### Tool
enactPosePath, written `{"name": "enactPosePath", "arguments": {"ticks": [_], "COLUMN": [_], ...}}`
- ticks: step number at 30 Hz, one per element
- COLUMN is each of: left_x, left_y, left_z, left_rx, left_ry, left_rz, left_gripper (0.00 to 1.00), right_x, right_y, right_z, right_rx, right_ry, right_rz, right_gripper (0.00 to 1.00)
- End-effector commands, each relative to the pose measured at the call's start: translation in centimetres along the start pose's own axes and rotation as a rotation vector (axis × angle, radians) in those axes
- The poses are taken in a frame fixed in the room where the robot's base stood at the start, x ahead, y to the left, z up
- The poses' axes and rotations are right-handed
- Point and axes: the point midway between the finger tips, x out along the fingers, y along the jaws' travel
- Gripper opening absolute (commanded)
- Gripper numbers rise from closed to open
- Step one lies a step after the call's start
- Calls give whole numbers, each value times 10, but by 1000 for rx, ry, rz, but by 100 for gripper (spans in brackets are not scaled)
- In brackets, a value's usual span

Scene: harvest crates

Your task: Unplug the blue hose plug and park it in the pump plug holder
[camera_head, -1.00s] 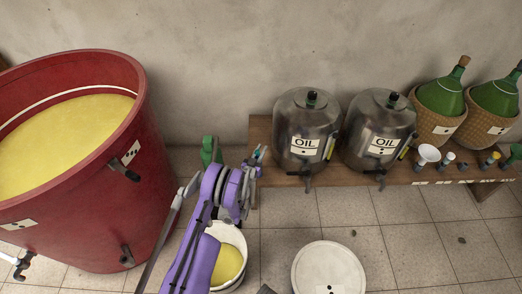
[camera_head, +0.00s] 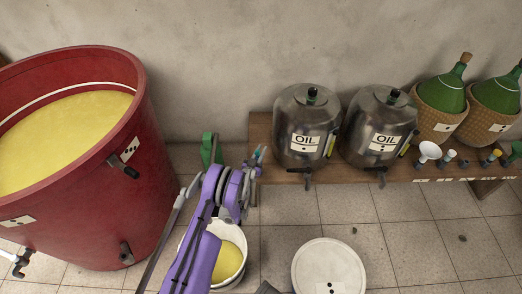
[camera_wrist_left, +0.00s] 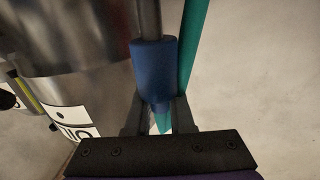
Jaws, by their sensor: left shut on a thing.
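The blue hose plug (camera_wrist_left: 154,66) fills the middle of the left wrist view, with a dark grey hose running up from it. My left gripper (camera_wrist_left: 160,112) is shut on the plug's lower end, between its two dark fingers. In the head view my left gripper (camera_head: 255,164) is at the left end of the bench, left of the nearer oil drum, small and partly hidden by my purple arm. A teal upright (camera_wrist_left: 188,60) stands just right of the plug; I cannot tell if they touch. The pump plug holder is not clearly visible. My right gripper is not in view.
Two steel oil drums (camera_head: 305,128) stand on a wooden bench (camera_head: 345,174) with green demijohns (camera_head: 440,92) at right. A red vat (camera_head: 120,205) is at left. A green object (camera_head: 207,149) stands behind my arm. A white bucket (camera_head: 244,250) and round lid (camera_head: 328,268) are below.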

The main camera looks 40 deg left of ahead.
Motion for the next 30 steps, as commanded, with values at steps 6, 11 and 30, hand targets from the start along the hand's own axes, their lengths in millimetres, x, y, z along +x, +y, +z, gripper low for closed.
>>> {"name": "enactPosePath", "arguments": {"ticks": [6, 11, 30], "left_x": [0, 0, 0], "left_y": [0, 0, 0], "left_z": [6, 10, 15], "left_rx": [0, -1, 0], "left_ry": [0, 0, 0], "left_rz": [0, 0, 0], "left_gripper": [0, 0, 56], "right_x": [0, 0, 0], "right_y": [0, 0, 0], "right_z": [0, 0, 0], "right_rx": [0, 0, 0], "right_ry": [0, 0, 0], "right_rz": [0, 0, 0], "right_gripper": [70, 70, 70]}}
